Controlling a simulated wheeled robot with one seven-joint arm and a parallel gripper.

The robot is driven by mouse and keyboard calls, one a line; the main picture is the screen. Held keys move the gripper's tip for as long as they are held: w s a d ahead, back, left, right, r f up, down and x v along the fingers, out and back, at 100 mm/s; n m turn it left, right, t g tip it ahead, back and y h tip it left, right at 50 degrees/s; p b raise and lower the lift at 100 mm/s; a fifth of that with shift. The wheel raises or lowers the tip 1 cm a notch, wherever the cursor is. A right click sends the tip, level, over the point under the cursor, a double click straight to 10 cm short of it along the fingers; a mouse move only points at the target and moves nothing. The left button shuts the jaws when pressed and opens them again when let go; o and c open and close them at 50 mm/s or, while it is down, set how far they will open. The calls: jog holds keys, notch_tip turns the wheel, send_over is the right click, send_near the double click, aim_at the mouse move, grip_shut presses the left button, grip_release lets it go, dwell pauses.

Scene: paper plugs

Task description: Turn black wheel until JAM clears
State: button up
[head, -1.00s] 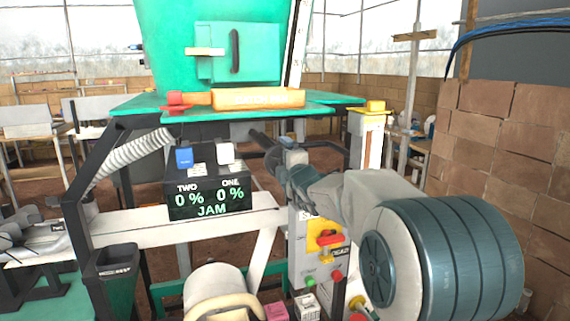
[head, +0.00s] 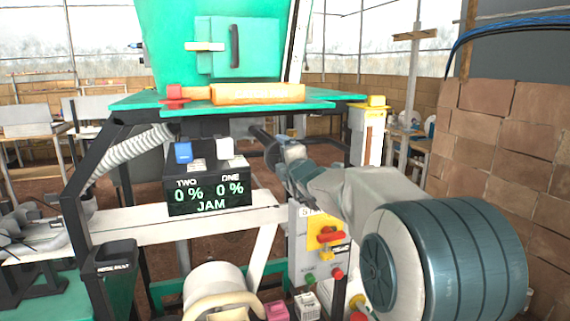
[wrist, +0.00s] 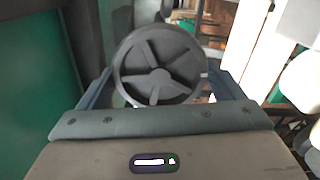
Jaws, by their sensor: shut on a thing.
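The black wheel (wrist: 160,68), with several spokes and a central hub, fills the upper middle of the wrist view. It stands between the two fingers of my gripper (wrist: 158,80), which is shut on its rim. In the head view my gripper (head: 279,152) is under the green hopper table, and my arm hides most of the wheel.
A grey control panel (head: 318,250) with a red switch on yellow stands just below my arm. A brick wall (head: 510,160) is at the right.

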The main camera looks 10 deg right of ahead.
jog(key=shift+r+n+b, duration=0.1)
jog(key=shift+n+b, duration=6.05)
jog(key=shift+n, duration=5.75)
jog(key=o, duration=0.8)
jog(key=shift+s+d+b, duration=0.2)
jog(key=shift+s+b, duration=0.1)
jog(key=shift+s, duration=0.7)
jog(key=shift+s+d+b, duration=0.15)
jog(key=shift+s+b, duration=0.1)
jog(key=shift+s, duration=0.75)
